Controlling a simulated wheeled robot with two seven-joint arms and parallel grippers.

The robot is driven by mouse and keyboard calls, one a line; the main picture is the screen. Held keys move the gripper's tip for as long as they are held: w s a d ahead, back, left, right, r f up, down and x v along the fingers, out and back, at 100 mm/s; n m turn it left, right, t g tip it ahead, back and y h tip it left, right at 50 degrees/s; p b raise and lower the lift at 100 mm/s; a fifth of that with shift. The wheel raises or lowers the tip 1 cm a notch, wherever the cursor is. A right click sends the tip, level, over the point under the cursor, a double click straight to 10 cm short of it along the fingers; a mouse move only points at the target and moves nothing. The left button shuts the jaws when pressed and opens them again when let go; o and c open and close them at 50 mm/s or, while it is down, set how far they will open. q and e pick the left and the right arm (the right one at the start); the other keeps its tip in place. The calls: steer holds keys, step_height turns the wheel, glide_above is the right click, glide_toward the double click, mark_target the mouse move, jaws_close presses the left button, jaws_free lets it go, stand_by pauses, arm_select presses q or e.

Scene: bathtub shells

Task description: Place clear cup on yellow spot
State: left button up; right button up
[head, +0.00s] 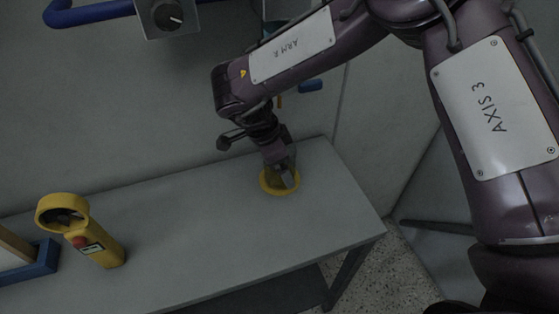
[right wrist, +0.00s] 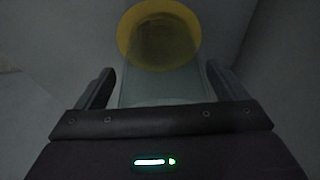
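The yellow spot (head: 266,187) is a round mark near the right end of the grey bench; it also shows at the top of the right wrist view (right wrist: 128,40). The clear cup (right wrist: 165,88) is see-through and faint, lying between my right gripper's fingers in the right wrist view, with the spot beyond it. My right gripper (head: 280,172) points down over the spot, with a finger on each side of the cup. Whether the fingers press on the cup, and whether its base touches the bench, I cannot tell. My left gripper is not in view.
A blue-edged tray (head: 36,262) is at the far left. The grey bench top (head: 200,235) between them and the spot is clear. A wall stands close behind.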

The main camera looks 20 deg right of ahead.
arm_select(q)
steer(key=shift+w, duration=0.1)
arm_select(e)
steer(key=v, duration=0.3)
steer(key=shift+w+r, duration=0.1)
steer(key=shift+w, duration=0.05)
steer(key=a, duration=0.3)
steer(key=a+b, duration=0.1)
steer(key=a, duration=0.6)
steer(key=shift+s+a+b, duration=0.25)
steer(key=shift+a+b, duration=0.05)
steer(key=shift+a, duration=0.75)
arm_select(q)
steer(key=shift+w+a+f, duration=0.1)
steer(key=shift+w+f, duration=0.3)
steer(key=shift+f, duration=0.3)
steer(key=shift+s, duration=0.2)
